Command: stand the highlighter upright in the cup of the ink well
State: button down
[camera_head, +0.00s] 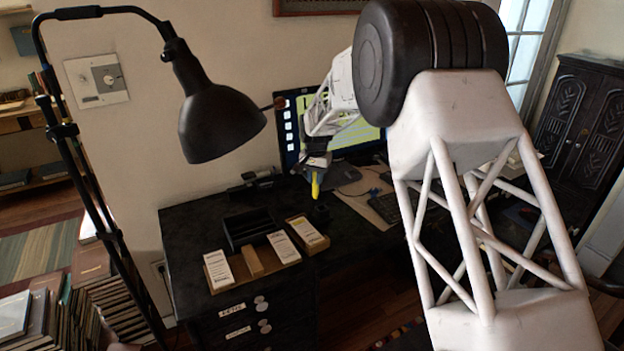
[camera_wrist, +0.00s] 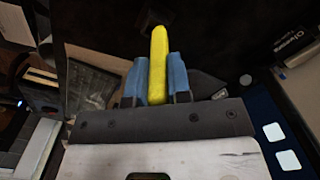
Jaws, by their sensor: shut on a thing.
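A yellow highlighter (camera_head: 315,186) hangs roughly upright below my gripper (camera_head: 316,168) in the head view. In the wrist view my gripper (camera_wrist: 158,82) has its two blue fingers shut on the highlighter (camera_wrist: 158,62), one on each side, and its far end sticks out past them. A small dark thing, seemingly the ink well (camera_head: 319,214), stands on the black desk just below the highlighter's lower end. It is too dark and small to make out the cup's opening. I cannot tell whether the highlighter's end touches it or is above it.
On the desk's left part stand a black tray (camera_head: 249,229) and wooden card boxes (camera_head: 219,271). A monitor (camera_head: 289,128) stands behind my gripper, with a keyboard to the right. A black lamp (camera_head: 218,122) hangs at the left. My arm hides the right part.

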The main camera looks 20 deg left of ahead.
jog(key=w+m, duration=0.1)
jog(key=m, duration=0.1)
jog(key=w+d+m, duration=0.1)
jog(key=m, duration=0.2)
jog(key=f+m, duration=0.1)
jog(key=m, duration=0.2)
jog(key=shift+w+d, duration=0.35)
jog(key=shift+w, duration=0.05)
jog(key=shift+f, duration=0.3)
jog(key=shift+f, duration=3.65)
jog(key=c, duration=1)
grip_release()
